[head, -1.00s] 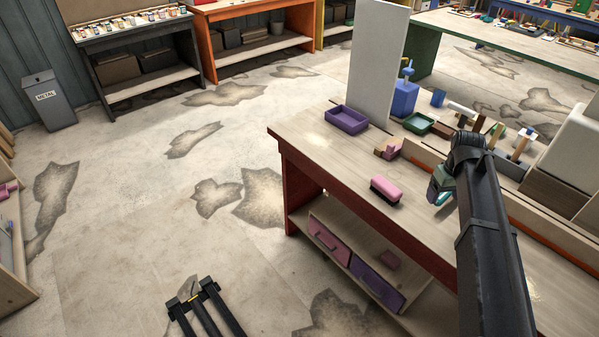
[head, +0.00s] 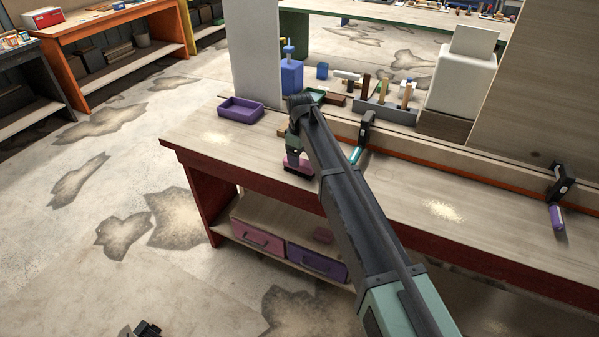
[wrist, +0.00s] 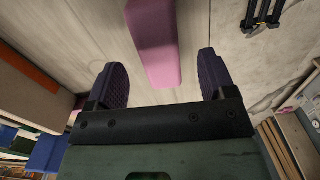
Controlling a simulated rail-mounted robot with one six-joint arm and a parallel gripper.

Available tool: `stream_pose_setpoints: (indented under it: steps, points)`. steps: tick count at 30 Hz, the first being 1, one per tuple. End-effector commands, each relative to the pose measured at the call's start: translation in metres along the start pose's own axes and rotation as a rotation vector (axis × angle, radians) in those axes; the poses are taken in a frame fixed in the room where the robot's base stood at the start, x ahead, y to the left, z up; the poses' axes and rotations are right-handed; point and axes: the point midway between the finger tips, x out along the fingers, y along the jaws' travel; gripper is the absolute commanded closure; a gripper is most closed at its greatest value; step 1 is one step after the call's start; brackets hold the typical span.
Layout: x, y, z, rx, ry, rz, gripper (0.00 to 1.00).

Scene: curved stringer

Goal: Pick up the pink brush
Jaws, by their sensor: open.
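The pink brush (head: 297,168) lies on the wooden workbench (head: 228,138) near its front edge, partly hidden by my gripper and arm in the head view. My gripper (head: 293,154) is over the brush and points down. In the wrist view the brush's pink back (wrist: 153,42) shows as a long block at top centre. My gripper's two dark ridged fingers (wrist: 160,62) are spread open, one to each side of the brush's near end, with visible gaps. Whether the fingertips are level with the brush or still above it I cannot tell.
A purple tray (head: 240,112) and a blue bottle (head: 291,77) stand behind the brush. A white panel (head: 252,50) rises there. A clamp (head: 362,135) is fixed on the orange-edged rail to the right. The bench left of the brush is clear.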

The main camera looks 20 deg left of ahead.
Motion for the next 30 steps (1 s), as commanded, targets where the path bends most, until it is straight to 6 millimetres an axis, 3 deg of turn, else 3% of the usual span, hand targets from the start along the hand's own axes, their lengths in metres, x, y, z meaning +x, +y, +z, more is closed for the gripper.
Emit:
stream_pose_setpoints:
  steps: [1, 6, 13, 24, 30]
  points:
    - [0.018, 0.001, -0.001, 0.000, 0.000, 0.000, 0.23]
    - [0.048, 0.001, -0.003, 0.000, 0.000, 0.000, 0.23]
    - [0.044, 0.001, -0.003, 0.001, 0.000, 0.000, 0.23]
    - [0.044, 0.001, -0.003, 0.001, 0.000, 0.000, 0.79]
    - [0.043, 0.001, -0.003, 0.001, 0.000, 0.000, 0.80]
